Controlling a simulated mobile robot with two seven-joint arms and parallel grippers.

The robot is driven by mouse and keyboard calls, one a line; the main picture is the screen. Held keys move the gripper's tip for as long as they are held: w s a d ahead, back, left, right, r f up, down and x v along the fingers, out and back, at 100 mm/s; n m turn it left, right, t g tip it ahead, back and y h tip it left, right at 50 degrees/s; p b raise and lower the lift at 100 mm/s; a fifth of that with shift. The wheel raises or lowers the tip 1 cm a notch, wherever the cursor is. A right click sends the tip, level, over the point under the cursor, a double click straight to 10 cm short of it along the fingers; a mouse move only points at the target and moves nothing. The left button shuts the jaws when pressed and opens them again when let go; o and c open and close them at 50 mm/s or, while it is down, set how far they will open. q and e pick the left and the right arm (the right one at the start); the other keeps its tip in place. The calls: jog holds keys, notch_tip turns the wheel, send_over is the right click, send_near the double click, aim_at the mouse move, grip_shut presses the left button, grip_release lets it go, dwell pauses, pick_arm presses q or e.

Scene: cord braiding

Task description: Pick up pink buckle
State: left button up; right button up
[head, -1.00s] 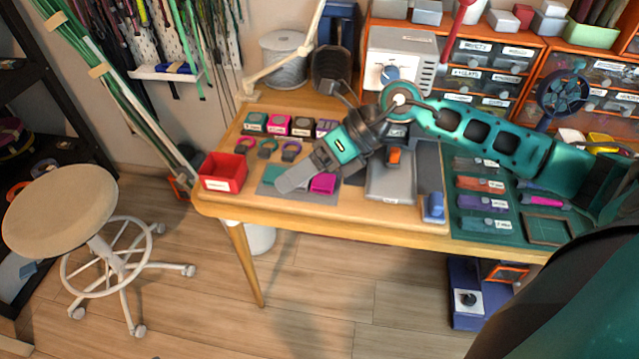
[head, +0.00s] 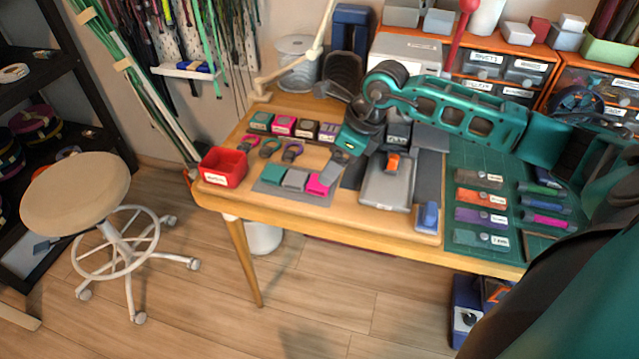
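A small pink open-shaped piece (head: 250,143), which looks like a buckle, lies at the left of a short row on the wooden table. A teal piece (head: 271,147) and a purple piece (head: 292,150) lie beside it. A pink block (head: 318,186) lies on the grey mat, right of a grey block (head: 296,180) and a teal block (head: 273,174). My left gripper is not in view.
A red bin (head: 223,167) stands at the table's left corner. Small labelled boxes (head: 283,125) stand behind the row. A grey device (head: 387,184) lies right of the mat, and a green cutting mat (head: 468,153) is further right. A stool (head: 76,189) stands left.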

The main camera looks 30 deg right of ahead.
jog(key=x, duration=0.6)
jog(key=shift+w+a+f, duration=0.1)
jog(key=shift+w+f, duration=0.15)
jog(key=c, duration=1.1)
jog(key=shift+r, duration=0.1)
notch_tip(320, 180, up, 20)
jog(key=p, duration=0.1)
